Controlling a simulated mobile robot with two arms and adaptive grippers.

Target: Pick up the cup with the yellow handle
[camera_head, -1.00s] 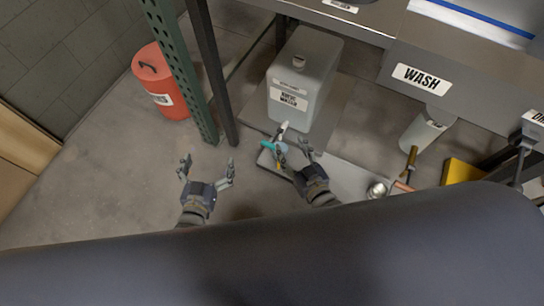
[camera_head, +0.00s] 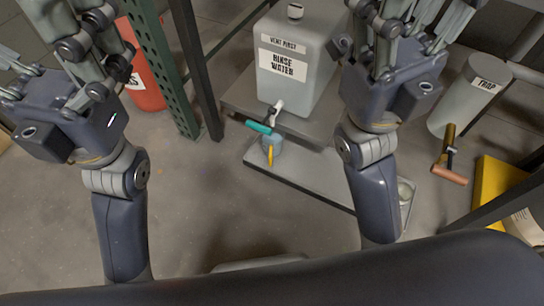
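The cup (camera_head: 275,145) is small and pale blue, with a yellow handle (camera_head: 270,157) facing me. It stands on the low grey platform below the teal-handled tap (camera_head: 260,128) of the rinse water container (camera_head: 292,72). My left gripper (camera_head: 55,45) is raised at the upper left, its fingers apart and empty, well away from the cup. My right gripper (camera_head: 408,22) is raised at the upper right of the cup, its fingers spread and partly cut off by the top edge. Neither gripper touches the cup.
A red container (camera_head: 145,85) stands behind a green perforated post (camera_head: 155,65) and a dark post. A grey trap cylinder (camera_head: 470,95), a copper-ended valve (camera_head: 450,174), a small metal cup (camera_head: 405,190) and a yellow object (camera_head: 495,190) are at right. The floor before the platform is clear.

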